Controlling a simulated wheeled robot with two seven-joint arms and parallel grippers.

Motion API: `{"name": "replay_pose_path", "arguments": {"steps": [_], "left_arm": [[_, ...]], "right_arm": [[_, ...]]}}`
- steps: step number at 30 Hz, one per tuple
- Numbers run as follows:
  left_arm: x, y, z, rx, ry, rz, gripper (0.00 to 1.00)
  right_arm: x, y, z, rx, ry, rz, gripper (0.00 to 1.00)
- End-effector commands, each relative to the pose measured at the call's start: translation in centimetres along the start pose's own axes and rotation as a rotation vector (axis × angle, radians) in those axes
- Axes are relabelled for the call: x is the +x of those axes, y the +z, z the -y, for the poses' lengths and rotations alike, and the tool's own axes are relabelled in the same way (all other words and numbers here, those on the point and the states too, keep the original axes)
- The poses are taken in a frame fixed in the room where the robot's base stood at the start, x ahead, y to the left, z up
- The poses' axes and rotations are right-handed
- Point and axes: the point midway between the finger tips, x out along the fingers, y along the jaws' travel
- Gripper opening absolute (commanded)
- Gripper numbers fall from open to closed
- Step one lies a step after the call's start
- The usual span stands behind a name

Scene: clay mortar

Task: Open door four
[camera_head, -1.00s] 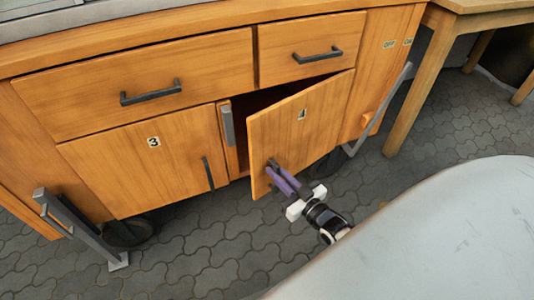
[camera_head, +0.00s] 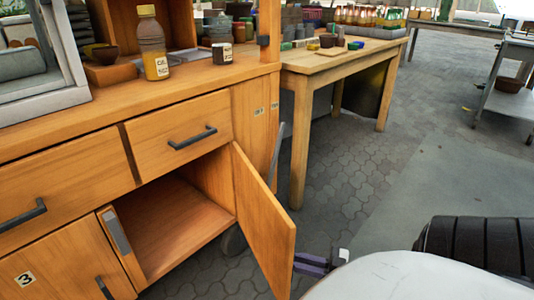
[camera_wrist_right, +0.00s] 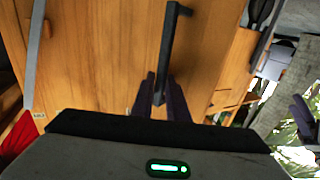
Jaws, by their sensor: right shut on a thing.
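Door four (camera_head: 262,220), a light wooden cabinet door, stands swung wide open in the head view, so the cabinet inside (camera_head: 175,225) shows empty. Its outer face is turned away there and its number is hidden. In the right wrist view the dark bar handle (camera_wrist_right: 170,45) stands out from the wooden door face (camera_wrist_right: 110,60). My right gripper (camera_wrist_right: 162,100) has its purple fingers on either side of the handle's near end, shut on it. In the head view the right gripper (camera_head: 314,264) shows partly behind the door's free edge. My left gripper is in neither view.
Closed door three (camera_head: 60,262) is at the lower left, under closed drawers (camera_head: 180,136). A bottle (camera_head: 152,45) stands on the cabinet top. A wooden table (camera_head: 345,62) with pots and jars stands to the right of the cabinet. Paved floor (camera_head: 345,170) beyond the door is clear.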

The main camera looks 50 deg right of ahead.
Motion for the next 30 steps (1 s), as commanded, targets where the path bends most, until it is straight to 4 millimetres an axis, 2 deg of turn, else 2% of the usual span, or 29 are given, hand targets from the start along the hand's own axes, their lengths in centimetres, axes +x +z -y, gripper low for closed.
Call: {"name": "replay_pose_path", "arguments": {"steps": [1,4,12,19,30], "left_arm": [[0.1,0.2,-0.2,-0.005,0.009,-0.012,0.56],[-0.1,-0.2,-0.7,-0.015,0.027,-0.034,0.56],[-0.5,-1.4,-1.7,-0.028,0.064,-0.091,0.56],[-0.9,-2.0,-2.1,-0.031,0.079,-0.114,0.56],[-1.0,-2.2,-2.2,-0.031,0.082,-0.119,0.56]], "right_arm": [[-0.4,0.3,-1.2,-0.003,0.010,0.001,0.00],[-1.1,0.2,-2.4,-0.005,0.000,0.001,0.00],[-1.9,0.0,-4.6,-0.006,-0.093,-0.001,0.00],[-2.1,-0.1,-5.4,-0.003,-0.129,-0.002,0.00],[-2.1,-0.3,-5.6,-0.003,-0.136,-0.007,0.00]]}}
